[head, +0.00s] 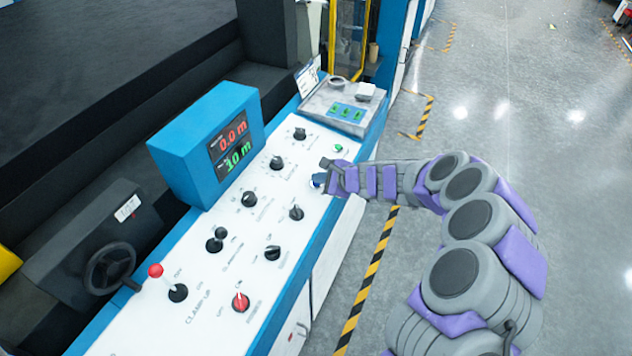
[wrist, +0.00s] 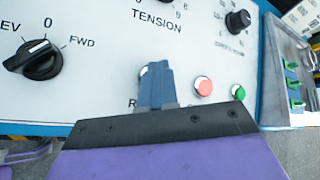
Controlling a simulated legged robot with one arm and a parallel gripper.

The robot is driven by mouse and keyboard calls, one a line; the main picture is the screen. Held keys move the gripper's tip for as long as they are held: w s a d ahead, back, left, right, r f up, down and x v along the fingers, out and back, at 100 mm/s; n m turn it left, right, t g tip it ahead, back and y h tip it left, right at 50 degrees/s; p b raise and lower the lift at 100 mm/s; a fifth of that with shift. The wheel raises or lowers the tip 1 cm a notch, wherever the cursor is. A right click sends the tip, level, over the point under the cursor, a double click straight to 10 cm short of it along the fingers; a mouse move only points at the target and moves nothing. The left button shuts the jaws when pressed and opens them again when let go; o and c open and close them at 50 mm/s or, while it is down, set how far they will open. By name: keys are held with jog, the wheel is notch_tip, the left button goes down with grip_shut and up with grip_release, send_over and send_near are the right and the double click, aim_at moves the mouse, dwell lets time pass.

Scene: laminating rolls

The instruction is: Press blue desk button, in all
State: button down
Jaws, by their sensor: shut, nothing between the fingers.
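My gripper (head: 318,182) reaches in from the right over the white control panel (head: 225,235). In the wrist view its shut blue-grey fingers (wrist: 154,86) point at the panel below the TENSION label. They cover part of a label that starts with R. No blue button shows clearly; the spot at the fingertips is hidden, and I cannot tell whether they touch the panel. A red button (wrist: 203,86) and a green button (wrist: 238,92) sit to the right of the fingers. The green button also shows in the head view (head: 338,148).
Several black knobs (head: 297,212) stand up from the panel, with a red knob (head: 240,302) and a red-topped lever (head: 156,271) nearer. A blue display box (head: 205,145) rises behind. A grey box with green switches (head: 345,110) stands at the far end. Grey floor (head: 480,70) lies right.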

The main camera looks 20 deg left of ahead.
jog(key=shift+d+r+p, duration=0.1)
jog(key=shift+r+p, duration=0.45)
jog(key=shift+r, duration=0.25)
jog(key=r+p, duration=0.2)
jog(key=r, duration=0.1)
jog(key=d+r+p, duration=0.1)
jog(key=r, duration=0.1)
jog(key=shift+p, duration=0.3)
dwell(0.7)
